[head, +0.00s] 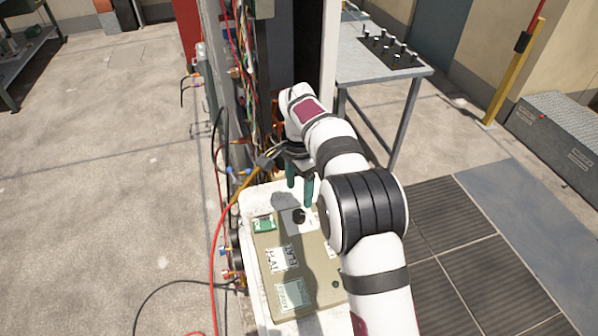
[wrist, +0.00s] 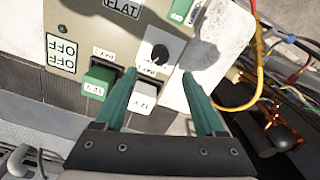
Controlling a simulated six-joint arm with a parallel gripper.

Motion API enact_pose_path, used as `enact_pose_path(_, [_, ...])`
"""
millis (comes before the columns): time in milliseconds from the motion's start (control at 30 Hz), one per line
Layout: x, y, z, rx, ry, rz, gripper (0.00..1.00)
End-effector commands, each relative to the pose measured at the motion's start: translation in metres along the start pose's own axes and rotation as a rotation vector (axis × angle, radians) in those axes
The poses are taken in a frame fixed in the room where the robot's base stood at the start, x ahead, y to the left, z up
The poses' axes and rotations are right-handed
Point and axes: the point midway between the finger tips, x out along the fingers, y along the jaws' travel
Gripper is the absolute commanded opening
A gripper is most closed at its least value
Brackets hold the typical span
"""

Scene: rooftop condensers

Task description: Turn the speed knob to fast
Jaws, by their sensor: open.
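The speed knob appears to be the round black knob (wrist: 158,53) on a light grey plate in the wrist view. A light pointer mark shows on it, but its setting is too small to read. The knob also shows in the head view (head: 299,216), near the far end of the beige control panel (head: 315,268). My gripper (wrist: 158,77) is open and empty, with its green fingers apart. In the wrist view the fingertips lie to either side below the knob, apart from it. In the head view my gripper (head: 299,190) hangs just beyond the knob, above the panel.
A green switch (wrist: 97,84) and a white switch (wrist: 143,96) sit near the knob. Wires and hoses (head: 232,190) crowd the panel's left side. A grey table (head: 385,60) stands behind at right.

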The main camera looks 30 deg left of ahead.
Motion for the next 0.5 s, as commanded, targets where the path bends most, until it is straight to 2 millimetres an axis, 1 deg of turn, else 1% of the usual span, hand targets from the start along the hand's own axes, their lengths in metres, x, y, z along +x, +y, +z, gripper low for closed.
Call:
enact_pose_path(33, [-0.016,-0.001,0.000,0.000,0.001,-0.005,0.72])
enact_pose_path(100, [-0.035,-0.001,0.000,0.000,0.001,-0.004,0.72])
enact_pose_path(200, [-0.055,-0.001,0.000,0.000,0.000,-0.003,0.72])
enact_pose_path(333, [-0.068,0.000,0.000,0.000,-0.001,0.000,0.72])
enact_pose_path(500, [-0.071,0.000,0.000,0.000,0.000,0.000,0.72])
